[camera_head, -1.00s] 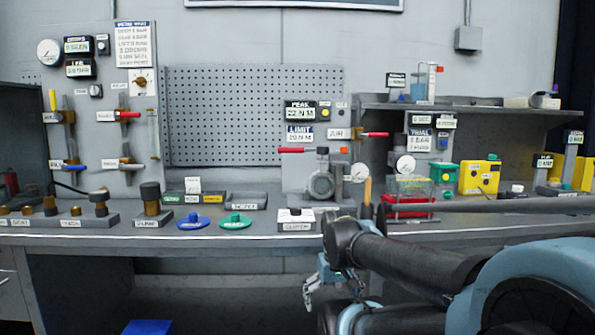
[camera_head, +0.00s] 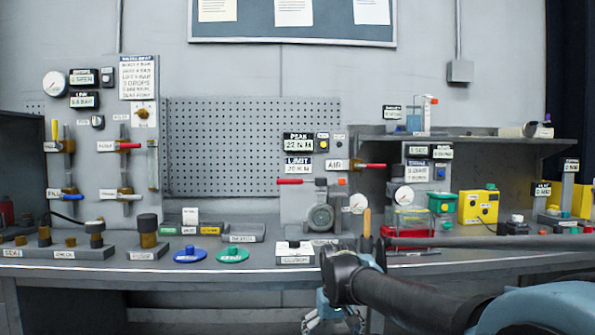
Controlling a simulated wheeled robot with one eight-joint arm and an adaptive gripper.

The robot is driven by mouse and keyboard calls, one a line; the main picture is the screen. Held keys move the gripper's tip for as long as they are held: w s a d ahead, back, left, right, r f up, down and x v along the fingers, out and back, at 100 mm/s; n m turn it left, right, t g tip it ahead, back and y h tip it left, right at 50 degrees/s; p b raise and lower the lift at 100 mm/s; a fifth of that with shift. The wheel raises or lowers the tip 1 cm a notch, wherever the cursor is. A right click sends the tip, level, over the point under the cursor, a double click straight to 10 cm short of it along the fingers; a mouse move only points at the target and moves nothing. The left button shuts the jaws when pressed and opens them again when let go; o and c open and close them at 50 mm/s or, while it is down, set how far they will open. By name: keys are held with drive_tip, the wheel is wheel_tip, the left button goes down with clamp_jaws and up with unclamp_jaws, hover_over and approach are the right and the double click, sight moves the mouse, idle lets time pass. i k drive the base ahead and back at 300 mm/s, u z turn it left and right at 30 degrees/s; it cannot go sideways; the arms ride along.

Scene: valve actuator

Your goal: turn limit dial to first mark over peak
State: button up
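The PEAK display (camera_head: 298,142) reads about 22 N M. The LIMIT display (camera_head: 298,165) below it reads about 20 N M. They sit on a grey panel above a round-faced grey unit (camera_head: 319,217) with a red lever (camera_head: 290,181) and a small gauge (camera_head: 358,203). I cannot tell which part is the limit dial, and no dial marks are readable. My gripper (camera_head: 334,322) hangs below the bench's front edge, away from these parts and partly cut off by the frame. Its finger opening is unclear.
My dark arm crosses the bench front at lower right. Blue (camera_head: 190,256) and green (camera_head: 232,254) discs lie left of the labelled block. A red tray (camera_head: 408,243) and a yellow box (camera_head: 478,207) stand to the right. An upright orange handle (camera_head: 367,222) is close behind my arm.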

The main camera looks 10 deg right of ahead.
sight(292, 244)
drive_tip(key=u, duration=0.6)
drive_tip(key=k, duration=1.2)
drive_tip(key=z, duration=0.7)
drive_tip(key=i, duration=1)
drive_tip(key=u, duration=0.05)
